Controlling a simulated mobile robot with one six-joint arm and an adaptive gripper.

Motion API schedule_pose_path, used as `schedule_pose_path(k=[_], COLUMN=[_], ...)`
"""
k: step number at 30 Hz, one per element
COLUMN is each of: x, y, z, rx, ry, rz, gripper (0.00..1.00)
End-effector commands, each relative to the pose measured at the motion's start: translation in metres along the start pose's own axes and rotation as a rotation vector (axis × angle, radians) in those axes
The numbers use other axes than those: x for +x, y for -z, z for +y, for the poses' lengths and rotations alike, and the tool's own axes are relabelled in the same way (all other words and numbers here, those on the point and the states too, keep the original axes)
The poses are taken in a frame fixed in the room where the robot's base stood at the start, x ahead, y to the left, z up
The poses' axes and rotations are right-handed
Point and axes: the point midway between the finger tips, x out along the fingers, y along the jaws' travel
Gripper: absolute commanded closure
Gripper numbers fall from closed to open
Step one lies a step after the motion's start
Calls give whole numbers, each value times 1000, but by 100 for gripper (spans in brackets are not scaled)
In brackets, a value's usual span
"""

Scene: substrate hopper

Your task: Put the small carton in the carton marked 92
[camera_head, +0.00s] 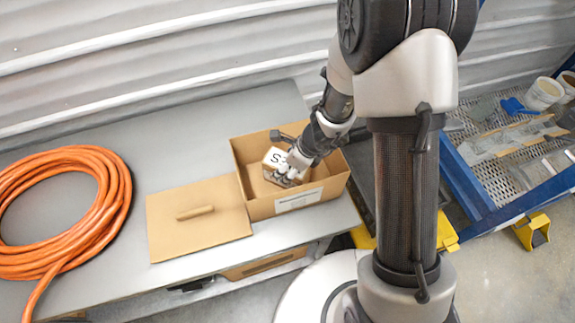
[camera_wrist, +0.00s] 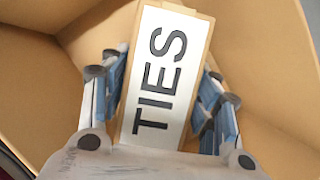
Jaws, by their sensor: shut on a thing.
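The small carton (camera_head: 274,158) has a white label that reads TIES in the wrist view (camera_wrist: 165,75). My gripper (camera_head: 287,172) is shut on it, with a finger along each side in the wrist view (camera_wrist: 162,110). The small carton is inside the opening of a larger open cardboard carton (camera_head: 262,208), whose brown inner walls (camera_wrist: 255,45) surround it in the wrist view. I cannot tell whether it touches the bottom. The larger carton has a white label (camera_head: 298,200) on its front, too small to read, so no 92 is legible.
A flat cardboard lid (camera_head: 180,235) with a handle lies left of the larger carton on the grey table (camera_head: 165,125). A coiled orange hose (camera_head: 112,205) lies at the left. A blue-framed bench (camera_head: 485,208) with tools and white tubs stands at the right.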

Motion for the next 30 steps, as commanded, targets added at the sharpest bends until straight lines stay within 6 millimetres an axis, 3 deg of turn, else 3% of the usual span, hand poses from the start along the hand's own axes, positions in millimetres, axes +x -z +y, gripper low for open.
schedule_pose_path(k=[3, 4, 12, 25, 30], x=[4, 3, 3, -2, -32], y=[1, 2, 1, -1, -2], z=[0, 0, 0, 0, 0], rx=[0, 0, 0, 0, 1], ry=[0, 0, 0, -1, 2], rz=[-1, 0, 0, 0, -1], gripper=[75, 42, 24, 24, 24])
